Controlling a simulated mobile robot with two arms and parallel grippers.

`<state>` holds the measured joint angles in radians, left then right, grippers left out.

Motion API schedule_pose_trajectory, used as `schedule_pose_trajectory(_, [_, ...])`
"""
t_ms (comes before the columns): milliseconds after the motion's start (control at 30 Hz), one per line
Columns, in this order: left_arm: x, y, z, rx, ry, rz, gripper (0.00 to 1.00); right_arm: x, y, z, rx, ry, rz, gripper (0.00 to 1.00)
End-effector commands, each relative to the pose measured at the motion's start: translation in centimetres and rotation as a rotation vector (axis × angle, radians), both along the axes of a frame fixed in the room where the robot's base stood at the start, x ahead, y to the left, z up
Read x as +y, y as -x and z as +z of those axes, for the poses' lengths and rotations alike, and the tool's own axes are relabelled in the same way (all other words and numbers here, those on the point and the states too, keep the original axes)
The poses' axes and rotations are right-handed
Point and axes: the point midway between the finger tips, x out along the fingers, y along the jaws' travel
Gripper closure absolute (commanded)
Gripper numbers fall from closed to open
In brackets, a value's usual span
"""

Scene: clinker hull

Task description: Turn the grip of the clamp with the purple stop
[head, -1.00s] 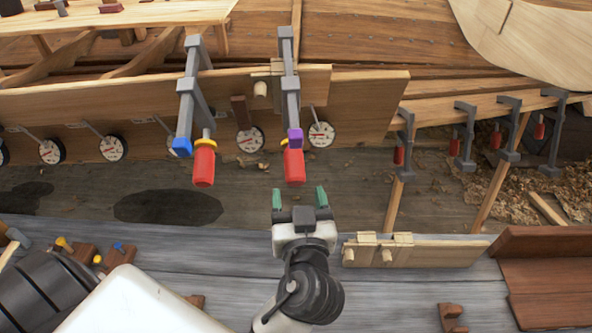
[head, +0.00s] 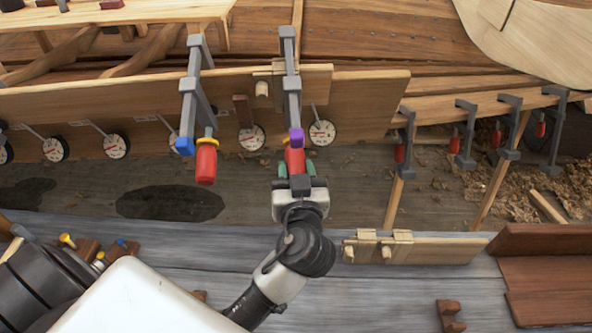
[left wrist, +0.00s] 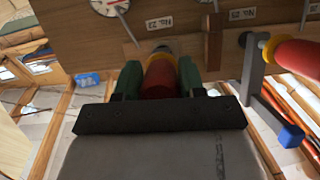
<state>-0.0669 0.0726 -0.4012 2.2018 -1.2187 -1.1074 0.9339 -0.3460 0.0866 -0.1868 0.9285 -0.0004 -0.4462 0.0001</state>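The clamp with the purple stop (head: 296,136) hangs over the plank's edge, upright, its grey bar (head: 292,92) above. Its red grip (head: 295,160) points down toward me. My left gripper (head: 297,168) has its green fingers on both sides of this grip, apparently touching it. In the left wrist view the red grip (left wrist: 160,78) lies between the two fingers (left wrist: 159,82), with a yellowish collar beyond. The grip's near end is partly hidden by the gripper. My right gripper is not in view.
Another clamp with a blue stop (head: 185,146) and red grip (head: 206,162) stands close on the left. Round dials (head: 251,137) line the plank (head: 365,100). Several smaller clamps (head: 465,135) hang at right. A wooden board with pegs (head: 430,250) lies on the grey bench.

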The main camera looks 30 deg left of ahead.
Motion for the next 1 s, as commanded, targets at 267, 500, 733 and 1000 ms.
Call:
schedule_pose_trajectory(267, [-0.02, 0.03, -0.01, 0.007, -0.009, 0.004, 0.84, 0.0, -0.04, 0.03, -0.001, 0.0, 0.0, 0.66])
schedule_pose_trajectory(500, [0.03, 0.06, -0.02, 0.056, -0.081, 0.038, 0.84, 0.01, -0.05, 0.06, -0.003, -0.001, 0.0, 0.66])
schedule_pose_trajectory(733, [0.1, 0.12, -0.01, 0.147, -0.219, 0.101, 0.84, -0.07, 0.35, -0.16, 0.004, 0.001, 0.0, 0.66])
schedule_pose_trajectory(1000, [0.21, 0.19, 0.02, 0.265, -0.398, 0.179, 0.84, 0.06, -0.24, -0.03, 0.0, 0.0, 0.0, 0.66])
